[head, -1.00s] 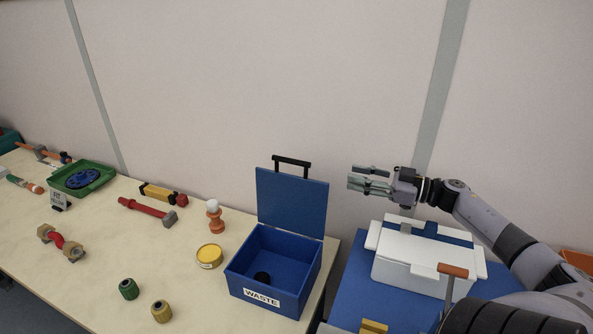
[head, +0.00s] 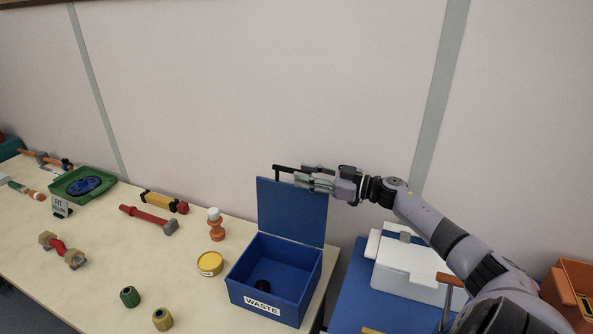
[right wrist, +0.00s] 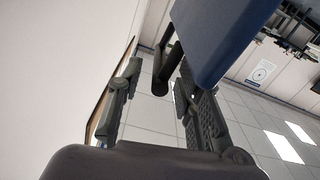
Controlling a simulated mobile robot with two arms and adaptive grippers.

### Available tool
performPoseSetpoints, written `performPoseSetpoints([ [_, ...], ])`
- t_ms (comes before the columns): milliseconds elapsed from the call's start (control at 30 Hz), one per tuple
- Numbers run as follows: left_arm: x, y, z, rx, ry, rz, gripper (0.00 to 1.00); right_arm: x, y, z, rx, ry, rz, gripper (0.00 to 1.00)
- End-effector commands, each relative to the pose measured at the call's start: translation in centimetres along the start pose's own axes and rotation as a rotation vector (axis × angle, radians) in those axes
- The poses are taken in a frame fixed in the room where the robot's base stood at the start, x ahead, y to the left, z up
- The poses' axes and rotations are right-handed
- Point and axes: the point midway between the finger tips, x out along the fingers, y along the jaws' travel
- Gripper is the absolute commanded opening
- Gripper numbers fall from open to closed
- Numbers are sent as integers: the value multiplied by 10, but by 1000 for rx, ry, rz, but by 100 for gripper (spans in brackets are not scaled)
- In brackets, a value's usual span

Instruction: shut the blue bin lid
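The blue bin (head: 289,309), labelled WASTE, stands at the right end of the workbench. Its blue lid (head: 291,215) stands upright, open, at the bin's back. A black handle (head: 283,168) sits on the lid's top edge. My right gripper (head: 304,179) is at that handle, reaching in from the right, and covers its right part. In the right wrist view my gripper (right wrist: 158,78) has its fingers apart, with the handle (right wrist: 161,76) between them and gaps showing beside it. The lid (right wrist: 222,32) is close there. A dark round thing lies inside the bin. My left gripper is not in view.
A white box (head: 405,273) stands on a blue surface to the right, under my right arm. A yellow tin (head: 210,263) and an orange-and-white piece (head: 215,225) stand left of the bin. The wall is close behind the lid.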

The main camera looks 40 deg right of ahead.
Motion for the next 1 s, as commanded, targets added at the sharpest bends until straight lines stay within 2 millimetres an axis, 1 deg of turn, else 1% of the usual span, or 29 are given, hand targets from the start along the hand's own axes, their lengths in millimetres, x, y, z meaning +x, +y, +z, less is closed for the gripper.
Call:
performPoseSetpoints([
  [33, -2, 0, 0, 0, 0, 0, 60, 7, 1, -3, -2, 3, 0, 33],
  [100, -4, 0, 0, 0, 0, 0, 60, 15, 1, -3, 0, 4, 2, 33],
  [300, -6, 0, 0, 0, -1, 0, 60, 30, 0, -1, -1, 1, 0, 33],
  [667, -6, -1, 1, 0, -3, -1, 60, 33, 0, 0, -1, -1, 0, 32],
  [1000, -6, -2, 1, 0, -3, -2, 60, 32, 0, 0, -1, -1, 0, 10],
])
